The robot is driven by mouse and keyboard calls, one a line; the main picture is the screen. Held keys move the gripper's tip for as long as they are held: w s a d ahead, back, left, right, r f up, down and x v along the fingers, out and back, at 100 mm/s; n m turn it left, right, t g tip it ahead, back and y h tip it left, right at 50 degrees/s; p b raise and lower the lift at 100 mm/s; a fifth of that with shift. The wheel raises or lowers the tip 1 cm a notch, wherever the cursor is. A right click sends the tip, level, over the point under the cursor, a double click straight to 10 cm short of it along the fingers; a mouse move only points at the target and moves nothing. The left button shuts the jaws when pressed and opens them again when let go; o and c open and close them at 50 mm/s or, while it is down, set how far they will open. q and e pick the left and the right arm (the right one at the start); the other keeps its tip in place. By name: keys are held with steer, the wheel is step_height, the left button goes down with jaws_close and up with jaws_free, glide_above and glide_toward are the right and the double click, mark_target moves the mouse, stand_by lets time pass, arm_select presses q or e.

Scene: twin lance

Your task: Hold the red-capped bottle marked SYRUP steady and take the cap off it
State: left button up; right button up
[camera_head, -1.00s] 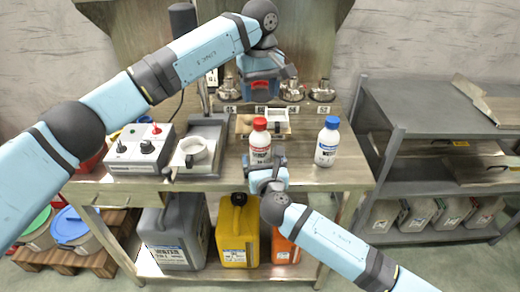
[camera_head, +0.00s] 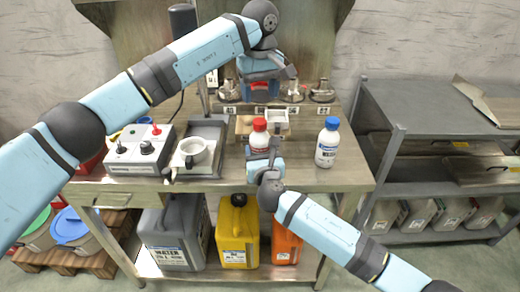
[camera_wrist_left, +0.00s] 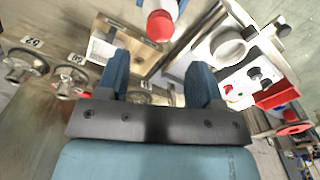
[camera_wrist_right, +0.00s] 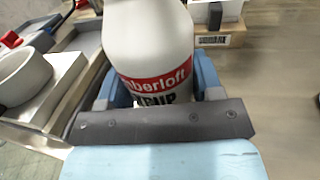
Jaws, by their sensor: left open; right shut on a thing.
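The red-capped bottle (camera_head: 260,143) stands upright on the bench in the head view, its red cap (camera_head: 259,124) on top. My right gripper (camera_head: 265,154) is shut around its white body from the front. In the right wrist view the bottle (camera_wrist_right: 150,40) sits between the fingers; its label reads partly "mberloft" and "RUP", and its cap is out of frame. My left gripper (camera_head: 262,88) is open and empty, behind and above the bottle. In the left wrist view the cap (camera_wrist_left: 160,26) shows beyond the open fingers, not between them.
A blue-capped bottle (camera_head: 327,146) stands to the right. A grey tray (camera_head: 210,165) with a white mug (camera_head: 194,151) and a control box (camera_head: 140,158) are to the left. A wooden holder (camera_head: 243,127) with a white container (camera_head: 278,118) is just behind. Bench space between the bottles is clear.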

mark_target(260, 121)
arm_select(q)
steer(key=m, duration=0.5)
steer(key=shift+r+m, duration=0.1)
steer(key=shift+m, duration=0.3)
steer(key=m, duration=0.3)
steer(key=shift+f, duration=0.4)
step_height(260, 121, down, 7)
steer(key=shift+f, duration=0.2)
steer(key=shift+c, duration=0.4)
